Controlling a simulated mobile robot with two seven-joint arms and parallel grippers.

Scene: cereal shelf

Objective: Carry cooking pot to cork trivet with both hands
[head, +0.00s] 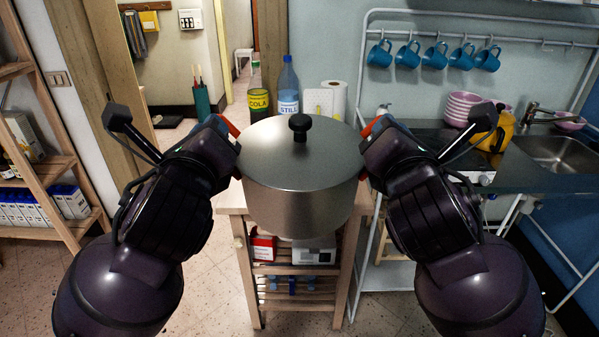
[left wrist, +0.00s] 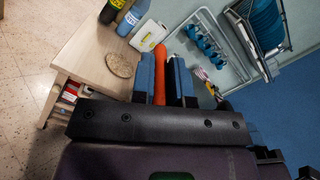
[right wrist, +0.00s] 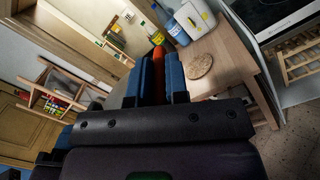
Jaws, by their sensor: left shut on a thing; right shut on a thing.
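The cooking pot (head: 300,205) is a large steel pot with a flat lid and black knob. It is level and held up in front of the small wooden table. My left gripper (head: 229,136) is shut on its left handle, which shows orange between blue finger pads in the left wrist view (left wrist: 160,72). My right gripper (head: 371,136) is shut on the right handle, also orange in the right wrist view (right wrist: 158,75). The round cork trivet (left wrist: 119,65) lies on the tabletop; the right wrist view shows it too (right wrist: 198,66). In the head view the pot hides it.
A metal rack with blue mugs (head: 434,56) and a sink counter stand right. A wooden shelf (head: 43,165) stands left.

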